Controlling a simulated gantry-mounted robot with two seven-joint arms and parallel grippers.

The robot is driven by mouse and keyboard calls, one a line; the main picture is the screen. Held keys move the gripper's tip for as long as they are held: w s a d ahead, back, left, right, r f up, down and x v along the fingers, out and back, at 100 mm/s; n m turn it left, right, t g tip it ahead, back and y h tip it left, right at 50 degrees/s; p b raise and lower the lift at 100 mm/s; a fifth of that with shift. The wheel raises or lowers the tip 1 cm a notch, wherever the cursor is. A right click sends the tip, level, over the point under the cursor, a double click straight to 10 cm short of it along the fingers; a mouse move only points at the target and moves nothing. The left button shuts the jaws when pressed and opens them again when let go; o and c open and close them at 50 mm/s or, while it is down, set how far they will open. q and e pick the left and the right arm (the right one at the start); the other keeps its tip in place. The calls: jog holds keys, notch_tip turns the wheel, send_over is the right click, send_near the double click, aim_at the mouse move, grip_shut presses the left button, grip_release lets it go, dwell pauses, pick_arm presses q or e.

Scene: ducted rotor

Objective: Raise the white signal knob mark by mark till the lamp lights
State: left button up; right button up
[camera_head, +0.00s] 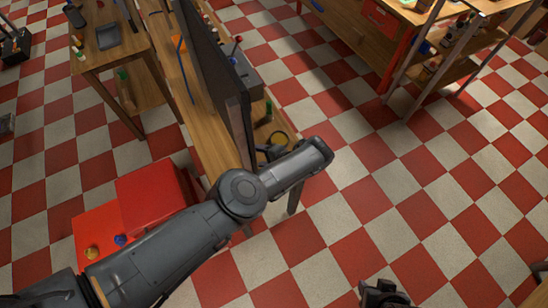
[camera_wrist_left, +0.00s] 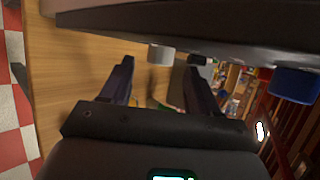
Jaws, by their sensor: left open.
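The white knob (camera_wrist_left: 160,54) sticks out from the underside of a dark panel (camera_wrist_left: 180,22) in the left wrist view. My left gripper (camera_wrist_left: 159,68) is open, with one dark finger on either side of the knob's line. The knob shows between the fingertips, and I cannot tell whether they touch it. In the head view my left gripper (camera_head: 268,152) is mostly hidden by my forearm and the upright dark panel (camera_head: 218,75). The knob is hidden there. A dark end, probably my right gripper (camera_head: 385,294), shows at the bottom edge. I cannot identify the lamp.
A blue knob (camera_wrist_left: 295,84) and a black knob (camera_wrist_left: 200,59) are on the same panel. A wooden bench (camera_head: 188,100) carries the panel, with a red-tipped lever (camera_head: 238,39) behind it. A red box (camera_head: 155,195) stands left.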

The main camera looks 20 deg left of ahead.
pick_arm(q)
jog(key=p+v, duration=0.5)
jog(key=v, duration=0.3)
jog(key=shift+d+r, duration=0.15)
jog(key=shift+d, duration=0.05)
jog(key=shift+s, duration=0.1)
dwell(0.3)
